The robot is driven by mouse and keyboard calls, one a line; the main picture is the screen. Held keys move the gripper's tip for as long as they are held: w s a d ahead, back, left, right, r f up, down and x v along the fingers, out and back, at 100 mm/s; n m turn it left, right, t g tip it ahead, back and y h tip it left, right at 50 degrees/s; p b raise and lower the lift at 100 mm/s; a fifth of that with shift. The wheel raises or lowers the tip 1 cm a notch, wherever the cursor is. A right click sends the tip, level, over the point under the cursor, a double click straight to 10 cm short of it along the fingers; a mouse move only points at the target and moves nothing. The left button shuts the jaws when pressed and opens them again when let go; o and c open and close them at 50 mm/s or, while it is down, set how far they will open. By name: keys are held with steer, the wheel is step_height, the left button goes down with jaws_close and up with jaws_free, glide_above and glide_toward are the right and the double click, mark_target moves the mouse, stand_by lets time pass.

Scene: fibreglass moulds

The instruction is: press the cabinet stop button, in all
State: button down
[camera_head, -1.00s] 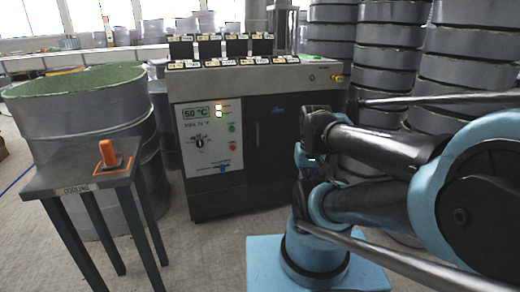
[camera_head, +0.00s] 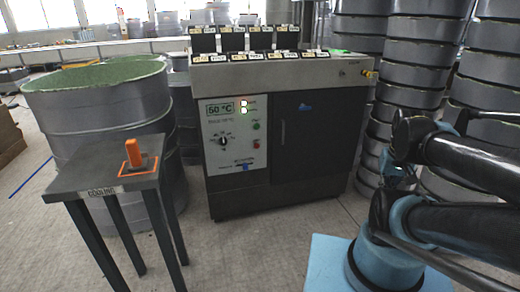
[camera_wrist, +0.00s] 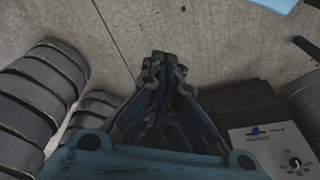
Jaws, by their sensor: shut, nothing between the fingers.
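The cabinet (camera_head: 330,85) stands ahead with a pale control panel (camera_head: 216,162) on its left front. A small red button (camera_head: 256,144) sits low on the panel's right side, below a green button (camera_head: 256,126). A black dial (camera_head: 223,141) is left of them. In the wrist view, my gripper (camera_wrist: 163,58) is shut and empty, above the floor. Part of the panel (camera_wrist: 262,148) with the dial (camera_wrist: 295,162) shows at lower right there, apart from the fingers. The red button is not visible in that view. My gripper is not visible in the head view.
A dark table (camera_head: 75,178) labelled COOLING, holding an orange object (camera_head: 134,155), stands front left before a large green-topped drum (camera_head: 100,80). Stacked grey drums (camera_head: 420,50) rise right of the cabinet. Open floor lies before the cabinet.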

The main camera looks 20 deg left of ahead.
mark_target(257, 146)
steer(key=w+a+r+n+t+y, duration=0.15)
steer(key=w+a, duration=0.25)
steer(key=w, duration=0.4)
steer(key=w+a+r+n+t, duration=0.1)
steer(key=w+a+r+n, duration=0.25)
steer(key=w, duration=0.45)
steer(key=w+a+f+n+y, duration=0.2)
steer(key=w+a+f, duration=0.1)
steer(key=w+a, duration=0.95)
steer(key=w+a+f+n+y, duration=0.2)
steer(key=w+a+f+n, duration=0.1)
steer(key=a+f, duration=0.7)
steer(key=w+a+f+n+t+y, duration=0.1)
steer(key=w+a+f+n, duration=0.2)
steer(key=a+f, duration=0.7)
steer(key=w+a, duration=0.1)
steer(key=a, duration=0.7)
steer(key=shift+w+n+y, duration=0.3)
steer(key=shift+w+y, duration=0.05)
steer(key=shift+w, duration=0.05)
steer(key=shift+w+a, duration=0.75)
steer(key=shift+w, duration=0.5)
steer(key=shift+w+a, duration=0.7)
steer(key=shift+w, duration=0.6)
steer(key=shift+w+a, duration=0.75)
steer(key=shift+w, duration=0.5)
steer(key=shift+w+a, duration=0.1)
steer(key=shift+w, duration=0.05)
